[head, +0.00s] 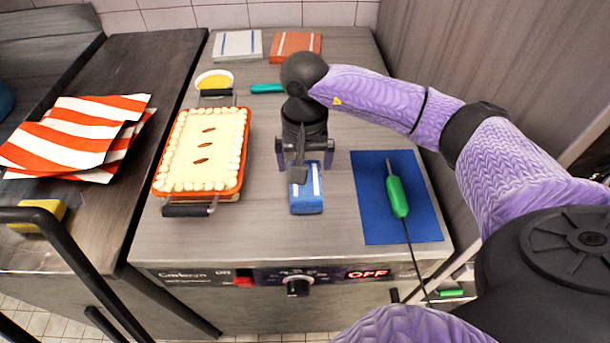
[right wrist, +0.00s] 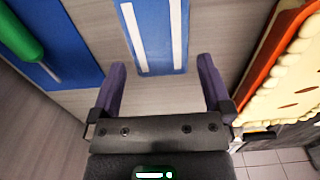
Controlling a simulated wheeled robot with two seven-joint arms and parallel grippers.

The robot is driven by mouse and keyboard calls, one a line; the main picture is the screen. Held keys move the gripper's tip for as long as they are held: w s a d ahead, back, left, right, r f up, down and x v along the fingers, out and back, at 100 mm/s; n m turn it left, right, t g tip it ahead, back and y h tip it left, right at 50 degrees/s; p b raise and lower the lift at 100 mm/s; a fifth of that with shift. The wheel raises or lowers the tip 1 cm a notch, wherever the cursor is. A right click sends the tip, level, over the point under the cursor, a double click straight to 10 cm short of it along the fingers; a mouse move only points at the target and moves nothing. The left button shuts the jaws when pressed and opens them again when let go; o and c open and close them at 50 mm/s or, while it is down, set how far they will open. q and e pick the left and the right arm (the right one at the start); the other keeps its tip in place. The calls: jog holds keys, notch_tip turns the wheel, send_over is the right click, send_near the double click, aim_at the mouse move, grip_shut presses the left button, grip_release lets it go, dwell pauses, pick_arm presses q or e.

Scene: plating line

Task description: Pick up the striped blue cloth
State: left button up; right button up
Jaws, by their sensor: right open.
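The striped blue cloth (head: 307,202), blue with white stripes, lies folded flat on the grey worktop, in the middle near the front. Its far part is partly hidden under my right gripper (head: 305,158). In the right wrist view, the cloth (right wrist: 155,25) shows at top centre with two white stripes. There my right gripper (right wrist: 162,64) is open and empty, with its fingers apart and the cloth's end ahead between them. I cannot tell how high the fingers are above the worktop. My left gripper is not in view.
A pie in an orange dish (head: 241,170) stands left of the cloth. A blue mat (head: 375,220) with a green-handled, corded tool (head: 397,197) lies right. A grey-white striped cloth (head: 224,46), an orange one (head: 307,42), a yellow bowl (head: 214,80) and a teal object (head: 267,88) are behind.

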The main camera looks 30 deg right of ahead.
notch_tip(320, 180, down, 4)
jog(key=shift+r, duration=0.25)
jog(key=c, duration=1)
jog(key=shift+o, duration=0.2)
notch_tip(320, 180, up, 10)
jog(key=shift+r+p, duration=0.1)
jog(key=shift+p, duration=0.65)
